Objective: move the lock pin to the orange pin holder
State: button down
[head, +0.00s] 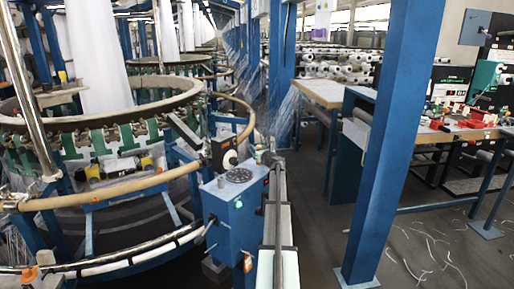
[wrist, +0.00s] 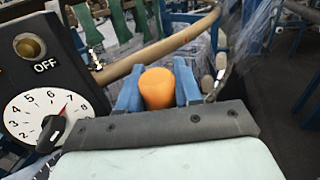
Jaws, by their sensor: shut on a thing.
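My gripper (wrist: 158,92) has its two blue fingers closed on the sides of an orange, round-topped piece, which I take to be the lock pin (wrist: 157,87). Only its orange upper part shows; the rest is hidden by the fingers and the dark bracket. In the head view my gripper (head: 263,156) is small, just right of the black dial panel, and the held piece is not clear. A small orange part (head: 248,262) sits low on the blue box's side, and another orange part (head: 30,272) is at the lower left. I cannot tell whether either is the pin holder.
The black panel (wrist: 40,60) with a white numbered dial and the word OFF stands close left of my gripper. A blue box (head: 235,215) is below it. The loom's ring (head: 110,105) fills the left.

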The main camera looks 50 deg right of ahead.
jog(key=shift+f, duration=0.2)
jog(key=c, duration=0.7)
grip_release()
jog(key=shift+s+a, duration=0.1)
jog(key=v, duration=1.3)
jog(key=shift+s+a, duration=0.1)
jog(key=shift+s, duration=0.15)
